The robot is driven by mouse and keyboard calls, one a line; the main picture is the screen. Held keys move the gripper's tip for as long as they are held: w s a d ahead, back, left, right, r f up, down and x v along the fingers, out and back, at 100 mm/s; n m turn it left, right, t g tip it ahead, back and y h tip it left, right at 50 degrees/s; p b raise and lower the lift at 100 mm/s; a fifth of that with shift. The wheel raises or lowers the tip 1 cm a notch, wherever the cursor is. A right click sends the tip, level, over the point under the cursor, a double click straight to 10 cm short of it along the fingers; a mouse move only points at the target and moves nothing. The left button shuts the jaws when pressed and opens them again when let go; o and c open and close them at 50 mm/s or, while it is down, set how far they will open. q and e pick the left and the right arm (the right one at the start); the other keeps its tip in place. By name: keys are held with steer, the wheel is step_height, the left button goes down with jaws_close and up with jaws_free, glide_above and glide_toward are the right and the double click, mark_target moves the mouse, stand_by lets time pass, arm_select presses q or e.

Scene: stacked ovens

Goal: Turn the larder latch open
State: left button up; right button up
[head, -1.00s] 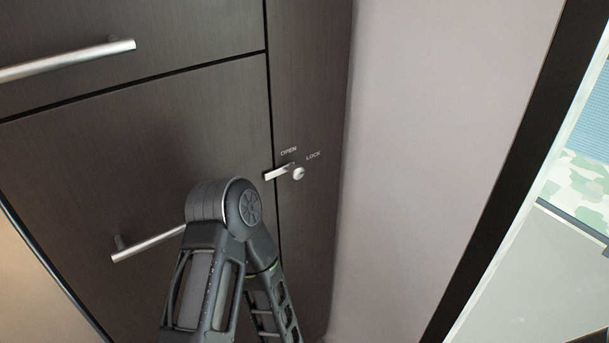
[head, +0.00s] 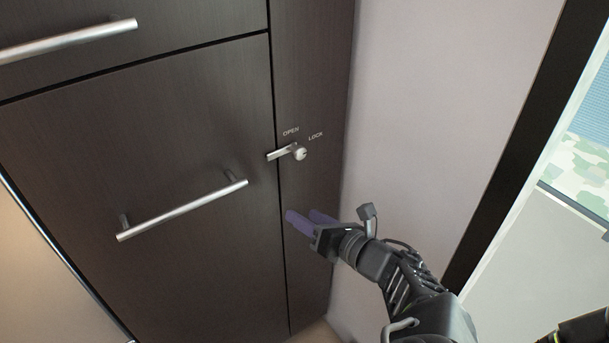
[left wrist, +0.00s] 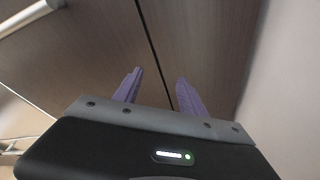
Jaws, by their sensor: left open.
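The larder latch (head: 284,153) is a small silver lever with a round knob on the dark panel in the head view. Its lever points left across the seam onto the neighbouring door. The printed words OPEN and LOCK stand just above it. My left gripper (head: 304,216) has purple fingers and is below the latch, apart from it, near the right side panel. In the left wrist view the two fingers (left wrist: 159,92) are spread with nothing between them, and the door seam shows beyond. The latch is not visible there. My right gripper is not in view.
A dark door (head: 150,150) with a silver bar handle (head: 182,210) lies left of the latch. Another bar handle (head: 68,41) is above. A pale wall (head: 430,110) runs close along the right, with a dark frame (head: 530,130) beyond it.

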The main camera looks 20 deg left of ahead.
mark_target(301, 155)
arm_select(q)
steer(key=d+r+m+t+y, duration=0.1)
steer(key=d+r, duration=0.3)
steer(key=r, duration=0.8)
steer(key=shift+w+r+m+t+y, duration=0.2)
steer(key=shift+m+t+y, duration=0.2)
steer(key=shift+t+y, duration=0.3)
steer(key=shift+a, duration=0.1)
steer(key=x, duration=0.7)
steer(key=shift+w+a+f, duration=0.15)
steer(key=shift+w+a, duration=0.1)
steer(key=shift+w, duration=0.05)
jaws_close()
